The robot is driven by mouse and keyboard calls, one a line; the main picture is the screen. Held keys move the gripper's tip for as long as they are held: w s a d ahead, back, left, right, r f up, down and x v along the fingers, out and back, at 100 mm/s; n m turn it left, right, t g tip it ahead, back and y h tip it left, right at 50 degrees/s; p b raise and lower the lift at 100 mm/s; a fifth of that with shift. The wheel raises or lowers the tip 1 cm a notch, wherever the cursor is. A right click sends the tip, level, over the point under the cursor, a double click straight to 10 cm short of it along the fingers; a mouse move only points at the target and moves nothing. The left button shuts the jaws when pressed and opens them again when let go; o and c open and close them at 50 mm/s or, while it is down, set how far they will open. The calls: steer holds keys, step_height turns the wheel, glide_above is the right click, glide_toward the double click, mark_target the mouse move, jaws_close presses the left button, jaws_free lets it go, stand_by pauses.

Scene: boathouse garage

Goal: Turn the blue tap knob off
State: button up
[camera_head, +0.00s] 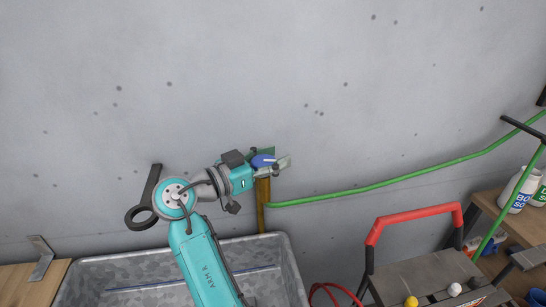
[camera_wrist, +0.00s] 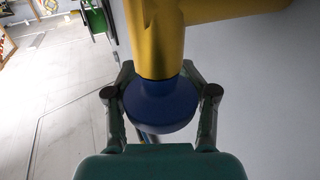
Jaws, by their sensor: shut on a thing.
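The blue tap knob (camera_head: 263,160) is at the wall, at the top of a yellow standpipe (camera_head: 263,200). In the wrist view the knob (camera_wrist: 162,104) is a dark blue round piece on the end of a yellow pipe (camera_wrist: 158,38). My gripper (camera_head: 272,163) is shut on the knob, with one finger on each side of it. It also shows in the wrist view (camera_wrist: 160,92). The knob's far side and the exact finger contact are partly hidden.
A green hose (camera_head: 370,186) runs right from the standpipe along the wall. A galvanized trough (camera_head: 275,262) stands below my arm. A red-handled step stool (camera_head: 415,216) and a wooden bench (camera_head: 485,205) with bottles (camera_head: 518,188) are at the right. The wall above is clear.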

steer(key=shift+a+f, duration=0.1)
steer(key=o, duration=0.9)
steer(key=shift+o, duration=0.2)
step_height(320, 180, up, 10)
steer(key=shift+r, duration=0.1)
